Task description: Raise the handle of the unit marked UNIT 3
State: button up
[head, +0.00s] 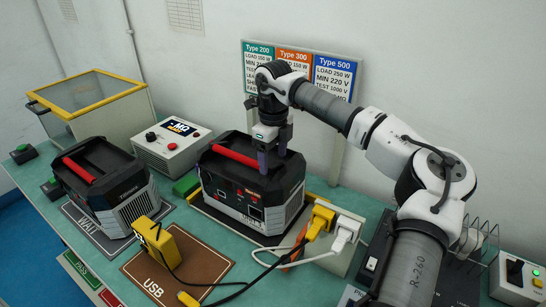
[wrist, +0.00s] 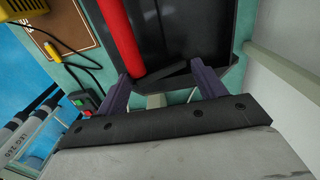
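A black and grey unit with a red handle (head: 235,155) stands in the middle of the bench; its body (head: 285,190) is below my gripper (head: 272,160). The handle lies low along the unit's top. Lettering at the unit's lower front is too small to read surely. In the wrist view my gripper (wrist: 165,78) has its two purple fingers spread with nothing between them. The red handle (wrist: 120,38) ends near the left fingertip; I cannot tell whether they touch. A similar unit (head: 115,190) with a lowered red handle (head: 79,170) stands on the WAIT mat (head: 88,228) at left.
A yellow USB device (head: 160,245) sits on a brown mat (head: 205,262) in front. A socket block (head: 345,255) with yellow and white plugs adjoins the middle unit at right. A meter box (head: 172,145) stands between the units. A type sign (head: 335,75) rises behind.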

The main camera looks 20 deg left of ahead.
jog(key=shift+o, duration=1.4)
jog(key=shift+w+d+r+p, duration=0.2)
jog(key=shift+w+r+p, duration=0.9)
jog(key=shift+r+p, duration=0.1)
jog(key=o, duration=0.3)
jog(key=shift+w+d+r+p, duration=0.15)
jog(key=shift+w+r+p, duration=0.15)
jog(key=shift+w, duration=0.4)
jog(key=shift+o, duration=0.5)
jog(key=shift+w+d+r, duration=0.1)
jog(key=shift+w+d, duration=0.1)
jog(key=shift+w, duration=0.55)
jog(key=shift+o, duration=0.4)
jog(key=shift+w+a+r, duration=0.1)
jog(key=shift+w+r, duration=0.05)
jog(key=shift+r, duration=2.3)
